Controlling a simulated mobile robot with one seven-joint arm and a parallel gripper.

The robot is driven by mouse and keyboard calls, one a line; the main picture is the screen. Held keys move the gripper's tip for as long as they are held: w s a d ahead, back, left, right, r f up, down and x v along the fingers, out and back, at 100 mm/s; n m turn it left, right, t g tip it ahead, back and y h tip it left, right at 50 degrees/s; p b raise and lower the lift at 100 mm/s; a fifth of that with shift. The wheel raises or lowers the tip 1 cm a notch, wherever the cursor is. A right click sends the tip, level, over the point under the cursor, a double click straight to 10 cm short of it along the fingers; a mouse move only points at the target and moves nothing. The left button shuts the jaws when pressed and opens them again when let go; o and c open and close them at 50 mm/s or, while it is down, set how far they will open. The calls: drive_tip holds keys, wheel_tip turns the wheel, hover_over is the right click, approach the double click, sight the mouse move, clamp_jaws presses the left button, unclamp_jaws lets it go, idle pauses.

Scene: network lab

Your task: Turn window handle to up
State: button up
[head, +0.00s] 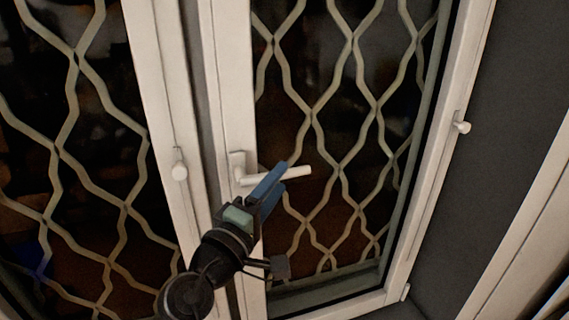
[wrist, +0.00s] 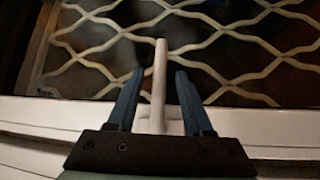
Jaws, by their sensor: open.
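The white window handle (head: 294,173) sits on the white frame of the right window sash. Its lever points right, close to horizontal, in the head view. My gripper (head: 277,177) is at the handle, its blue fingers overlapping the lever in the head view. In the wrist view the handle (wrist: 158,85) stands between the two open fingers of my gripper (wrist: 158,85), with a gap on each side. The fingers do not appear to touch it. The far end of the lever extends past the fingertips.
A patterned metal grille (head: 352,75) lies behind the dark glass. A dark grey wall (head: 515,130) is at the right.

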drive_tip(key=shift+p+x, duration=0.35)
drive_tip(key=shift+x, duration=1.4)
drive_tip(key=shift+s, duration=0.1)
clamp_jaws()
